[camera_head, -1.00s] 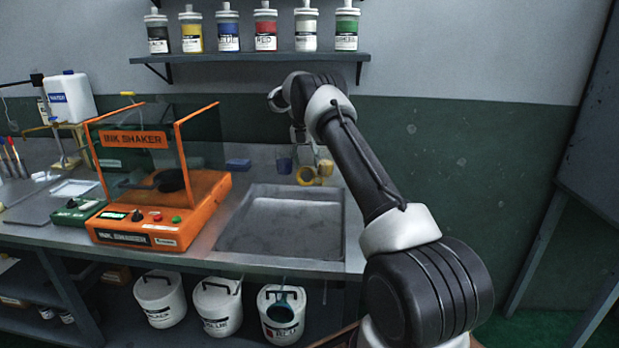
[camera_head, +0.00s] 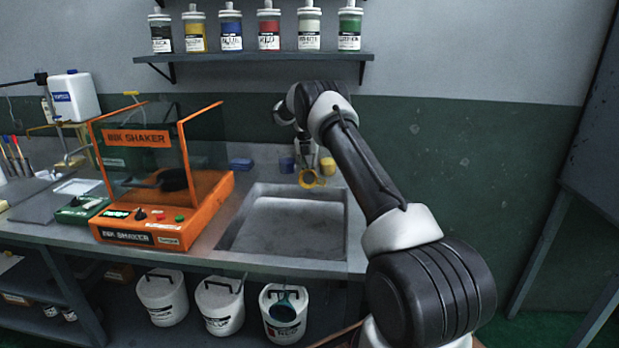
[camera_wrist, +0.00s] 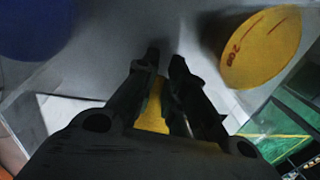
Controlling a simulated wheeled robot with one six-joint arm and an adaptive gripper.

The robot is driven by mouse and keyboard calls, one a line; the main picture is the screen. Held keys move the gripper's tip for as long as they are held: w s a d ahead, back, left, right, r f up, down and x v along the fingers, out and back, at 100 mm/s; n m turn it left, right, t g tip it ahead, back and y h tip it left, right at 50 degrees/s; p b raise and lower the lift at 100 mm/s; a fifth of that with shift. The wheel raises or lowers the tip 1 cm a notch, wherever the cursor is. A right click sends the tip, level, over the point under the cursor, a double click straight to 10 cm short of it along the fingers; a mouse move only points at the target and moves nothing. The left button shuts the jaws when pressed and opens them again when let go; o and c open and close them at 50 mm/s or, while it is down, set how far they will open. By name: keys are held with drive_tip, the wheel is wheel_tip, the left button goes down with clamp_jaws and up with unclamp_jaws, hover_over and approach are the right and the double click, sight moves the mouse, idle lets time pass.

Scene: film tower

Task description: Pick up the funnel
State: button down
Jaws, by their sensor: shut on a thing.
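The yellow funnel (camera_head: 308,182) shows in the head view as a ring-shaped rim just below my gripper (camera_head: 308,160), behind the sink. In the wrist view, my gripper (camera_wrist: 165,60) has its dark fingers close together, with a strip of the yellow funnel (camera_wrist: 153,108) between them. My gripper is shut on the funnel. The fingers and palm hide most of it in the wrist view. I cannot tell whether it is clear of the counter.
A yellow cup (camera_head: 328,166) and a blue cup (camera_head: 286,164) stand close on either side of my gripper. The sink (camera_head: 285,225) is empty in front. The orange ink shaker (camera_head: 150,220) stands left. A shelf (camera_head: 250,57) with several ink bottles hangs above.

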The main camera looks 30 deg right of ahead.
wheel_tip(320, 180, up, 10)
idle(0.6)
idle(0.4)
